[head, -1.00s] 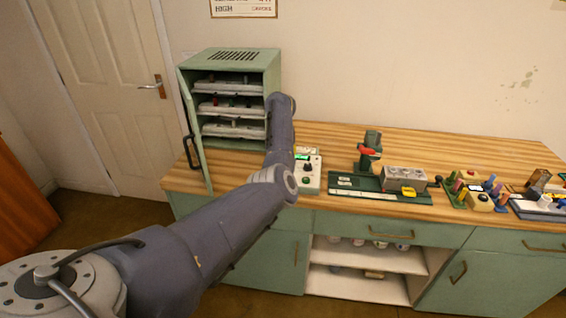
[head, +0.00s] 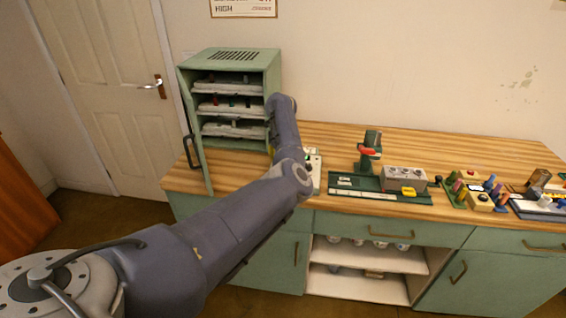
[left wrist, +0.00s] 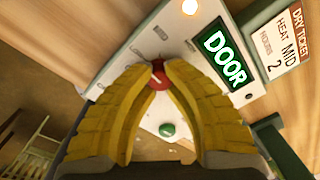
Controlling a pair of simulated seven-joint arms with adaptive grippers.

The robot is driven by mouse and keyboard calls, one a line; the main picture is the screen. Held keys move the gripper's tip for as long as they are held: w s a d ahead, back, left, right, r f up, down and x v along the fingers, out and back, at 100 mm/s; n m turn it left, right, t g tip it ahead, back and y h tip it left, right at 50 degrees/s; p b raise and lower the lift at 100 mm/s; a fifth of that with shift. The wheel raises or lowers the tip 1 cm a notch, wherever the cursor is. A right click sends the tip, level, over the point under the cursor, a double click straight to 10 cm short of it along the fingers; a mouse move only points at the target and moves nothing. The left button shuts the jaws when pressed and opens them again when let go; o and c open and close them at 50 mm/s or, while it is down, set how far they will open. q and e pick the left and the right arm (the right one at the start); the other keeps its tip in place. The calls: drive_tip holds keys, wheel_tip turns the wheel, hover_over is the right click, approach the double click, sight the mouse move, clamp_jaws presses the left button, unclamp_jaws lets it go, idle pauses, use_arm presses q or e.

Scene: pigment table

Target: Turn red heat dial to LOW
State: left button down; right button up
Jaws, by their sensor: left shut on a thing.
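The red heat dial (left wrist: 158,80) sits on a white control panel (left wrist: 115,92) in the left wrist view. My left gripper (left wrist: 160,70) has its yellow fingertips shut on the dial from both sides. A pale pointer line shows on the dial; the setting marks around it are too small to read. In the head view my left arm hides the dial and the gripper, and only part of the control panel (head: 316,170) shows. My right gripper is not in view.
A green knob (left wrist: 168,130) and a lit DOOR display (left wrist: 225,60) are on the panel. A ticket (left wrist: 283,42) reads HEAT MID, HOURS 2. The green cabinet (head: 230,58) stands open, with loaded shelves. A green stand (head: 369,150) is to the right.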

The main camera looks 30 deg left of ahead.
use_arm(q)
drive_tip(key=shift+f, duration=0.1)
idle(0.4)
drive_tip(key=c, duration=1.2)
unclamp_jaws()
drive_tip(key=shift+o, duration=0.2)
drive_tip(key=shift+r, duration=0.2)
wheel_tip(320, 180, up, 12)
drive_tip(key=shift+s, duration=0.25)
drive_tip(key=shift+f, duration=0.1)
